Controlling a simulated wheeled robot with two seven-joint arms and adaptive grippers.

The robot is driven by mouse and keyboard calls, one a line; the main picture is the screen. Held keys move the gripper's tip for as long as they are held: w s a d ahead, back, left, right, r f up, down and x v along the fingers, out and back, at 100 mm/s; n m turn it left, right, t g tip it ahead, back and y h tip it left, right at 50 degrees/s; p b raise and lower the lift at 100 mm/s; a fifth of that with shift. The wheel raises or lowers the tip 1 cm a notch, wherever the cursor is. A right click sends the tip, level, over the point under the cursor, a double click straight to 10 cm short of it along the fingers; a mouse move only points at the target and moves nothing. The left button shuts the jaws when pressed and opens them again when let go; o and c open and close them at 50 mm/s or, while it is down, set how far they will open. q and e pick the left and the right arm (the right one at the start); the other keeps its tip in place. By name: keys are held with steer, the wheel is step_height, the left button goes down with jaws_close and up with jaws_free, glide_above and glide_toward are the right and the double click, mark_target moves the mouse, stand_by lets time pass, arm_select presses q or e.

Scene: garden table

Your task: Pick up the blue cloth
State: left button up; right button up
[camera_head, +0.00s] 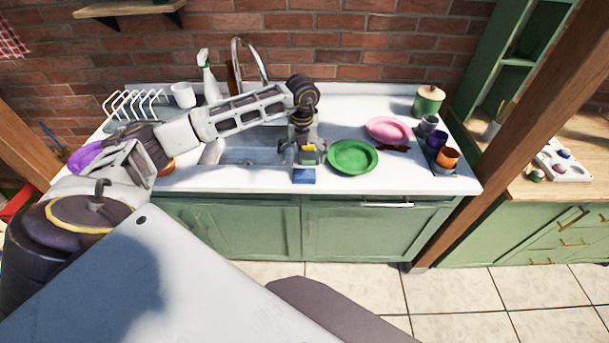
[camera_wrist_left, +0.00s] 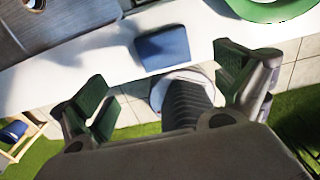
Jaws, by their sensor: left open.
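The blue cloth (camera_head: 304,176) is a small folded block at the front edge of the white counter, in front of the sink. It also shows in the left wrist view (camera_wrist_left: 163,48), lying flat on the counter edge. My left gripper (camera_head: 307,157) hangs over the counter just behind and above the cloth in the head view, partly covering it. In the left wrist view its two green-padded fingers (camera_wrist_left: 163,88) are spread wide, with nothing between them. The cloth lies beyond the fingertips, between their lines. My right gripper is not in view.
A green plate (camera_head: 353,157) lies just right of the cloth, and a pink plate (camera_head: 388,129) behind it. The metal sink (camera_head: 245,155) is to the left. Cups, including an orange one (camera_head: 448,157), stand at the right. A spray bottle (camera_head: 209,80) stands behind my left arm.

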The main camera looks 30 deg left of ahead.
mark_target(304, 173)
arm_select(q)
steer(key=shift+f, duration=1.2)
steer(key=shift+w+d+f+p, duration=0.15)
steer(key=shift+f+p, duration=0.4)
steer(key=shift+f, duration=0.2)
steer(key=shift+w+f+p, duration=0.15)
steer(key=shift+f+p, duration=0.3)
steer(key=shift+f, duration=1.35)
steer(key=c, duration=1)
